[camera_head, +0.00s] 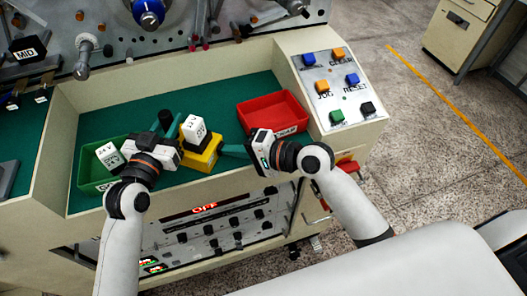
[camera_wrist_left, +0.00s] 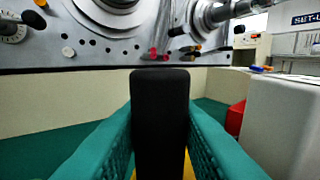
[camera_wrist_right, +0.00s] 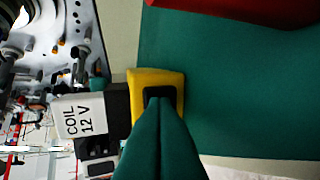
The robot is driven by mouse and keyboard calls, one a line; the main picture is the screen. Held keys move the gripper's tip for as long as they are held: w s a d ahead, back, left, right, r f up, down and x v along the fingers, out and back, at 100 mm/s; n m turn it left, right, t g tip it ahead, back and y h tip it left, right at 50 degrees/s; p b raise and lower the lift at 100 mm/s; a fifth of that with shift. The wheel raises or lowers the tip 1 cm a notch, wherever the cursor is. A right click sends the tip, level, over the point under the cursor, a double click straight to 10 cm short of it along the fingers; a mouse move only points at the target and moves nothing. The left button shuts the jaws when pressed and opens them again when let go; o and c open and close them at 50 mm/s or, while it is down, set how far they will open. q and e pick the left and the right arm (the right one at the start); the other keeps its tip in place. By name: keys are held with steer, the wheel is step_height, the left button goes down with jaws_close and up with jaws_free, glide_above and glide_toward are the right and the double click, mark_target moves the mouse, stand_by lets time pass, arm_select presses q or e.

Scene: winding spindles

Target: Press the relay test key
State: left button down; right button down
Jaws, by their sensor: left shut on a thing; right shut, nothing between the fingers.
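A yellow test block (camera_head: 205,160) stands on the green bench floor with a white relay (camera_head: 193,128) above it. In the right wrist view the block (camera_wrist_right: 150,76) has a dark key (camera_wrist_right: 152,93) on its face, and a white label (camera_wrist_right: 80,117) reads COIL 12 V. My right gripper (camera_head: 228,149) is shut and empty. Its tips (camera_wrist_right: 158,100) are at the dark key; whether they touch or press it I cannot tell.
A green tray (camera_head: 88,172) with several white relays lies left, partly behind my left gripper. A red tray (camera_head: 270,108) lies right of the block. A panel of coloured buttons (camera_head: 335,90) is further right. The machine face rises behind the bench.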

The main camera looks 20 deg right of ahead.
arm_select(q)
steer(key=shift+s+d+f, duration=0.1)
steer(key=shift+d+f, duration=0.1)
steer(key=shift+f, duration=0.1)
arm_select(e)
steer(key=v, duration=1.3)
steer(key=shift+f, duration=0.3)
steer(key=shift+s, duration=0.15)
arm_select(q)
steer(key=c, duration=1.4)
jaws_free()
steer(key=o, duration=0.3)
steer(key=shift+r, duration=0.15)
arm_select(e)
steer(key=shift+d, duration=0.15)
arm_select(q)
steer(key=shift+o, duration=0.2)
steer(key=v, duration=1.2)
